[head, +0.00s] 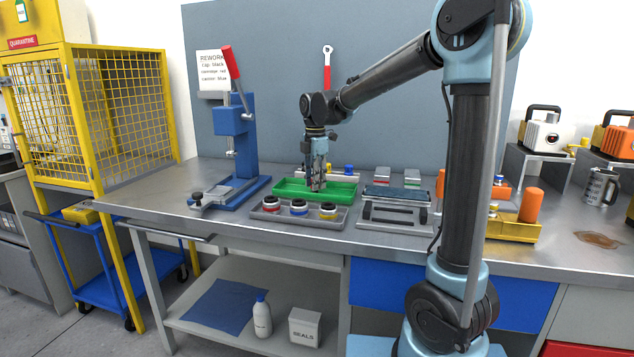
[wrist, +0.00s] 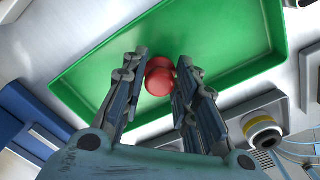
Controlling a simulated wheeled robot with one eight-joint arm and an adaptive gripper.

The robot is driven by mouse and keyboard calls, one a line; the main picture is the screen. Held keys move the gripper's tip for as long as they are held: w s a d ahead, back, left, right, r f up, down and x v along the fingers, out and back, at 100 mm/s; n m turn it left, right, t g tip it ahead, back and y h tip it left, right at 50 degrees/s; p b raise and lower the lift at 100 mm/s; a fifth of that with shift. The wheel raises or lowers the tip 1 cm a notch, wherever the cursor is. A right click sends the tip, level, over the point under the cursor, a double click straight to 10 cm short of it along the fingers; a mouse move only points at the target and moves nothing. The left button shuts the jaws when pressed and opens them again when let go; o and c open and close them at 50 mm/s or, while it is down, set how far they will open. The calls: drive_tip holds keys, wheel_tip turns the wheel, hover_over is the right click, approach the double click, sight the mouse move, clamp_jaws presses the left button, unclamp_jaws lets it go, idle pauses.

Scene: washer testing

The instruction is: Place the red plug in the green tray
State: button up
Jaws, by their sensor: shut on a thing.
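In the wrist view the red plug (wrist: 159,80) sits between the fingertips of my gripper (wrist: 158,74), which is shut on it. The green tray (wrist: 235,35) lies behind and around the plug in that view. In the head view my gripper (head: 317,186) points down over the green tray (head: 343,191), with its tips at or just above the tray floor. The plug is hidden by the fingers in the head view. I cannot tell whether the plug touches the tray floor.
In front of the green tray stands a grey tray (head: 267,222) with several round capped parts. A grey stand (head: 392,216) is to its right and a blue press (head: 234,122) to its left. Small parts stand behind the tray, including a blue one (head: 348,169).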

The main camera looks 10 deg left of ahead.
drive_tip(key=o, duration=0.9)
drive_tip(key=shift+f, duration=0.1)
drive_tip(key=shift+c, duration=0.2)
wheel_tip(320, 180, up, 12)
drive_tip(key=shift+s, duration=0.1)
